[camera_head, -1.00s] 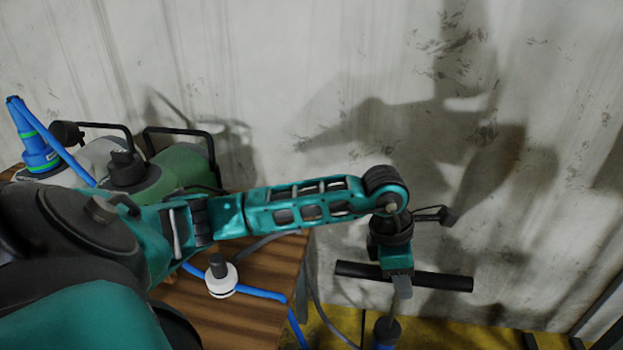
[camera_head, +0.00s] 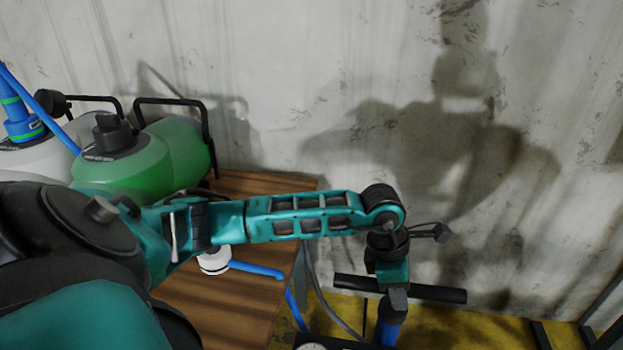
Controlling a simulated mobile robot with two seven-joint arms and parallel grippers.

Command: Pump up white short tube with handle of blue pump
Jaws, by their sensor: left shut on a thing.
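The blue pump (camera_head: 387,333) stands upright on the floor beside the table, cut off by the bottom edge. Its black handle (camera_head: 438,293) is a horizontal bar across the top, low and close to the pump body. My left gripper (camera_head: 395,292) is shut on the middle of the handle, pointing down. A short white tube piece (camera_head: 212,263) sits on the wooden table with a blue hose (camera_head: 258,270) at its side. My arm hides its top. My right gripper is out of view.
The concrete wall is close behind the pump. Yellow floor (camera_head: 460,320) is clear at right.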

